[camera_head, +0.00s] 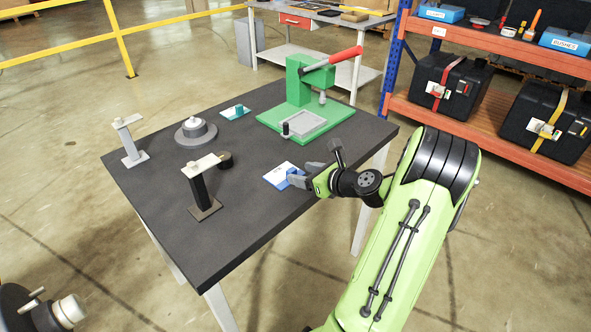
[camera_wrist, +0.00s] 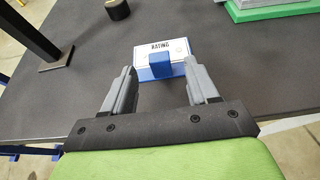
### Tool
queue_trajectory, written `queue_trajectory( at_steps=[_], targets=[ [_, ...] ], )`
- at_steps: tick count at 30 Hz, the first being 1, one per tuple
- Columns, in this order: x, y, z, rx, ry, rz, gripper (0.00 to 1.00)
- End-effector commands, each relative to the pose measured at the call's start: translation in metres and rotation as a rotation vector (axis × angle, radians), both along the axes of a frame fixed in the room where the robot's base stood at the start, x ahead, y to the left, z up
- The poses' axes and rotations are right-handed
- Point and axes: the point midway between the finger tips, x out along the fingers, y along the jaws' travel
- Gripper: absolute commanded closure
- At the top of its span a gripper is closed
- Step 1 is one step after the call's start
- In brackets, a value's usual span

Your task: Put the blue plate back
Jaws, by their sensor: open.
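The blue plate (camera_wrist: 147,58) lies on the dark table, with a white face lettered "RATING" and a raised blue grip block (camera_wrist: 160,66) on its near side. It also shows in the head view (camera_head: 279,172) near the table's right edge. My gripper (camera_wrist: 160,75) is open, its two grey fingers on either side of the blue block with a gap at each side. In the head view my gripper (camera_head: 299,178) is low over the table at the plate's right end. Whether the fingers reach around the block in depth is hard to tell.
A dark post stand (camera_head: 200,190) with a pale top and a black knob is left of the plate. A grey post stand (camera_head: 130,143), a round grey base (camera_head: 196,132) and a teal plate (camera_head: 236,113) stand farther back. A green lever press (camera_head: 300,120) is behind.

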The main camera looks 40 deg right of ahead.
Motion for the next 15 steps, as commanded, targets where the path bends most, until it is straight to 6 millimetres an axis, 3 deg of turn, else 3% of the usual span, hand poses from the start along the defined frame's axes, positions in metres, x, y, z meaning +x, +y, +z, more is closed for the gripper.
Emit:
queue_trajectory(
  at_steps=[3,9,13,15],
  targets=[
    [-0.032,-0.002,0.017,0.001,0.001,-0.007,0.41],
    [-0.066,-0.002,0.030,0.001,0.000,-0.001,0.41],
    [-0.067,0.006,0.033,-0.034,0.016,0.037,0.41],
    [-0.055,0.029,0.036,-0.143,0.064,0.146,0.41]
  ],
)
